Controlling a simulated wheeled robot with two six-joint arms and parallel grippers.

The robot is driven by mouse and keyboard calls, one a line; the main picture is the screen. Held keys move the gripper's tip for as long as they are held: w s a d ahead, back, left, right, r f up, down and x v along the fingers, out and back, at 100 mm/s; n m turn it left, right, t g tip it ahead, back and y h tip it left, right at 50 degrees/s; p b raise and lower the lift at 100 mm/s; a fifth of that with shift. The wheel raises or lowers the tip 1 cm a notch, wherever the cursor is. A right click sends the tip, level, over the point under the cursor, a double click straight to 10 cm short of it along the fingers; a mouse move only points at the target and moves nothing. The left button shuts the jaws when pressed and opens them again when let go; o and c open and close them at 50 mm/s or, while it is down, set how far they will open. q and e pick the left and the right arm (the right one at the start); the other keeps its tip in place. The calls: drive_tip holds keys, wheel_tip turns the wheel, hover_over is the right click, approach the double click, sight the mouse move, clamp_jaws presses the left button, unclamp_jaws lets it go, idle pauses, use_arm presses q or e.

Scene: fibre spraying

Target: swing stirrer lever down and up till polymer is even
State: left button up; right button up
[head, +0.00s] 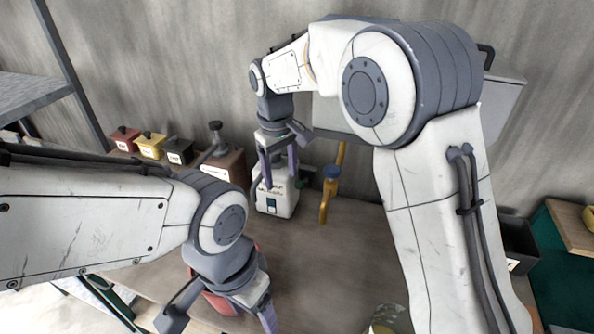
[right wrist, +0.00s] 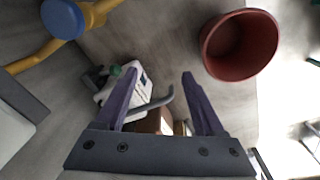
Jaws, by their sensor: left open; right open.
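A white machine (head: 277,200) with a small dark label stands on the bench near the wall. Beside it on the left is a brown box (head: 226,165) with a dark-knobbed grey piece (head: 215,128) rising above it. In the right wrist view, a bent grey bar (right wrist: 152,104) lies between the white machine (right wrist: 138,82) and the brown box (right wrist: 160,122); I cannot tell which carries it. My right gripper (head: 280,177) is open and empty, pointing down in front of the white machine. My left gripper (head: 220,316) is open over a red pot (head: 222,303). No polymer can be made out.
A yellow stand with a blue knob (head: 331,173) stands right of the white machine. Small red (head: 125,140), yellow (head: 150,147) and black (head: 179,152) boxes line the back left. A dark bin (head: 518,245) is at right. The bench's middle (head: 340,260) is clear.

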drive_tip(key=p, duration=0.1)
approach(299, 181)
drive_tip(key=shift+h, duration=0.4)
drive_tip(key=f+p, duration=0.2)
drive_tip(key=f, duration=0.2)
drive_tip(key=f+p, duration=0.1)
drive_tip(key=f, duration=0.3)
drive_tip(key=shift+w+d+f+p, duration=0.1)
drive_tip(key=shift+d+f+p, duration=0.1)
drive_tip(key=shift+p, duration=0.15)
drive_tip(key=shift+f, duration=0.8)
clamp_jaws()
